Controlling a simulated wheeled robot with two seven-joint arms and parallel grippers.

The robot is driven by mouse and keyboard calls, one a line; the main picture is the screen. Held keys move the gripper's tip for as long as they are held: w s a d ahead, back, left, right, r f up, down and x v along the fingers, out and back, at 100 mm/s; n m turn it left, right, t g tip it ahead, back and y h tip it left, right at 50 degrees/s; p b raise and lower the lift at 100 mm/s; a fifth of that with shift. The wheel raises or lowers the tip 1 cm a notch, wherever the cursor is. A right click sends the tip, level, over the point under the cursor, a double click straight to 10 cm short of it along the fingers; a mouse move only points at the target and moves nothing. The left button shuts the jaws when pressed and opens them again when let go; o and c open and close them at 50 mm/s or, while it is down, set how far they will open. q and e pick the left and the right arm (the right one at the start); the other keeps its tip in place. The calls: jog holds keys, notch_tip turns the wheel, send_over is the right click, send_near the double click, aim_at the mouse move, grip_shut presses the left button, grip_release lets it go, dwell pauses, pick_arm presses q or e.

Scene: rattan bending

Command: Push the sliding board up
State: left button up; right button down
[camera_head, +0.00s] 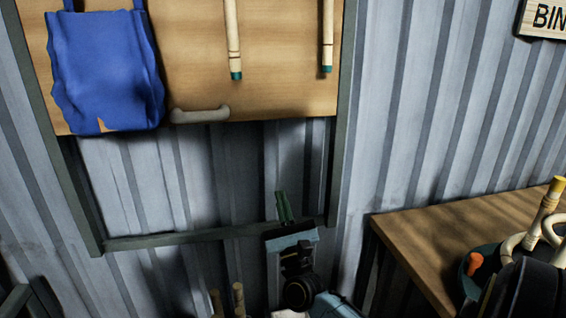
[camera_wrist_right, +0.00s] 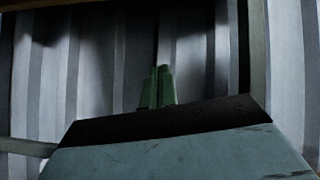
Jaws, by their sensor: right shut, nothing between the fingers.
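The sliding board (camera_head: 195,70) is a wooden panel in a dark frame (camera_head: 345,95) on the corrugated wall. It sits in the upper part of the frame, with the lower part open to bare wall. A grey handle (camera_head: 200,114) is near its bottom edge. My right gripper (camera_head: 284,208) is below the board, apart from it, in front of the frame's lower right part. Its green fingers are together and empty, and they also show in the right wrist view (camera_wrist_right: 157,87). My left gripper is not in view.
A blue bag (camera_head: 105,70) and two bamboo-like sticks (camera_head: 233,40) hang on the board. A wooden table (camera_head: 440,240) stands at right, with a dark pot (camera_head: 468,272) and curved rattan pieces (camera_head: 545,212). Rattan ends (camera_head: 239,298) show at the bottom.

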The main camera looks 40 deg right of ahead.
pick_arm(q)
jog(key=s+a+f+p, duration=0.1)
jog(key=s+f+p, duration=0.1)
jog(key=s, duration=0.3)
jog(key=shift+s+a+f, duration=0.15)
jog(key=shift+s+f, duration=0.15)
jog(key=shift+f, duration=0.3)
pick_arm(e)
jog(key=shift+w+d+r+m+h, duration=0.5)
jog(key=shift+w+d+r+m, duration=0.25)
jog(key=shift+r, duration=1.65)
jog(key=shift+w+d+r+m+h, duration=0.5)
jog(key=shift+w+d+r+m, duration=0.25)
jog(key=shift+r, duration=1.6)
jog(key=shift+w+d+r+m+h, duration=0.5)
jog(key=shift+w+d+r+m, duration=0.25)
jog(key=shift+r, duration=1.65)
